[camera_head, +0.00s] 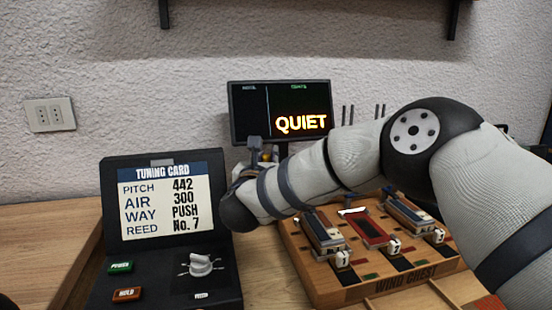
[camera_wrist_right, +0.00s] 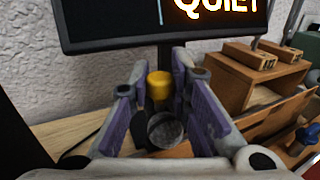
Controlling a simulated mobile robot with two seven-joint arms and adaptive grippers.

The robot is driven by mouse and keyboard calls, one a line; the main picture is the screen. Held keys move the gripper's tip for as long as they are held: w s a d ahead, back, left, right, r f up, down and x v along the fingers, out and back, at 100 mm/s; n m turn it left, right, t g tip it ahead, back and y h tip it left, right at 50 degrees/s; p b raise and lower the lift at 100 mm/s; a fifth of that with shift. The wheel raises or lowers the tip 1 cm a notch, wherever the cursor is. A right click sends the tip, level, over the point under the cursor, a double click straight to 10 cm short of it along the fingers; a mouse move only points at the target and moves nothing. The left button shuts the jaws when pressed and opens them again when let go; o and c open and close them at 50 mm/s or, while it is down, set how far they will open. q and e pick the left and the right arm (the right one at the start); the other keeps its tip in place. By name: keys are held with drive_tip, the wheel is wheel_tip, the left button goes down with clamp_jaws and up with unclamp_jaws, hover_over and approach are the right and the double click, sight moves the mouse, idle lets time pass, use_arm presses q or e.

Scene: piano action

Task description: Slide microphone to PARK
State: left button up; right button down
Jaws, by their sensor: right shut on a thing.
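The microphone seems to be the dark round head (camera_wrist_right: 165,129) with a yellow cylinder (camera_wrist_right: 160,86) just beyond it in the right wrist view. My right gripper (camera_wrist_right: 158,92) is shut on it, with a purple-padded finger on each side. In the head view, my right gripper (camera_head: 262,154) is below the screen, mostly hidden behind my own forearm. A bit of yellow shows between its fingers there. The microphone's track and any PARK mark are hidden or cannot be made out. My left gripper does not show.
A screen (camera_head: 248,125) reading QUIET stands behind the gripper. A tuning card panel (camera_head: 110,175) with green and orange buttons is at left. The wooden wind chest (camera_head: 375,292) with numbered blocks lies under my right arm. Wooden blocks (camera_wrist_right: 248,56) stand on a box at right in the wrist view.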

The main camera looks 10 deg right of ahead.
drive_tip(key=shift+f, duration=0.1)
drive_tip(key=c, duration=1.5)
unclamp_jaws()
drive_tip(key=shift+o, duration=0.2)
drive_tip(key=v, duration=1.2)
drive_tip(key=shift+c, duration=0.6)
